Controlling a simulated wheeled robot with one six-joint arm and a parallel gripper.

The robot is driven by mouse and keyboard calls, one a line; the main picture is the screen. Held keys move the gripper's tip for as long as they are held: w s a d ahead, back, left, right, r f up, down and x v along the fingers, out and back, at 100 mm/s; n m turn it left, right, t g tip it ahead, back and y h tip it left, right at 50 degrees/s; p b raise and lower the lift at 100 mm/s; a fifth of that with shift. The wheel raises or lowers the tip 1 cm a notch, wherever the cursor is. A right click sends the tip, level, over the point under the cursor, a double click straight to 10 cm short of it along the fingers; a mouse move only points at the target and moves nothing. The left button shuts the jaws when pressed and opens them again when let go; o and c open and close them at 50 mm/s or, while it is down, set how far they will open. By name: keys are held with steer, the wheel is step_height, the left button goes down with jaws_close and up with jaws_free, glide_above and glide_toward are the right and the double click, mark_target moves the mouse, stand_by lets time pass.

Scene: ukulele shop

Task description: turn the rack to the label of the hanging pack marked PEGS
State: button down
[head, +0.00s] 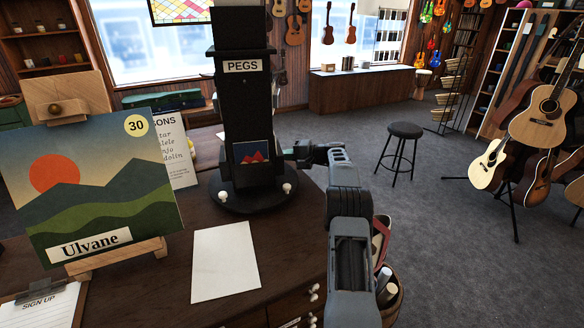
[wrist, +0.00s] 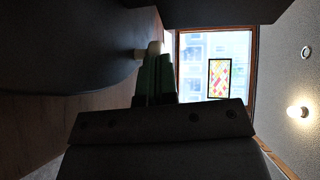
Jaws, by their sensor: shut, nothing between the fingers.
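The rack (head: 247,115) is a black tower on a round base (head: 254,202) on the wooden counter. A white label reading PEGS (head: 243,66) is on its upper face, toward the head camera. Below it shows a small pack (head: 251,153) with red peaks on blue. White knobs stick out of the base at front left (head: 223,197) and front right (head: 287,188). My gripper (head: 287,152) is shut and empty at the rack's right side. In the wrist view its dark green fingers (wrist: 158,77) are beside a white knob (wrist: 139,55); I cannot tell whether they touch.
A landscape picture (head: 90,185) marked Ulvane stands on an easel at left. A blank white sheet (head: 225,262) lies before the rack. A clipboard (head: 40,308) lies at front left. A stool (head: 400,145) and guitars (head: 545,115) stand off right, with open floor between.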

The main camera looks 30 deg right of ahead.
steer(key=shift+w+a, duration=0.3)
steer(key=shift+w, duration=0.35)
steer(key=shift+r, duration=0.1)
stand_by(0.3)
steer(key=shift+s+d+p, duration=0.1)
steer(key=shift+d+p, duration=0.15)
steer(key=shift+p, duration=0.15)
steer(key=w+d+p+v, duration=0.2)
steer(key=p+v, duration=0.6)
steer(key=v, duration=0.5)
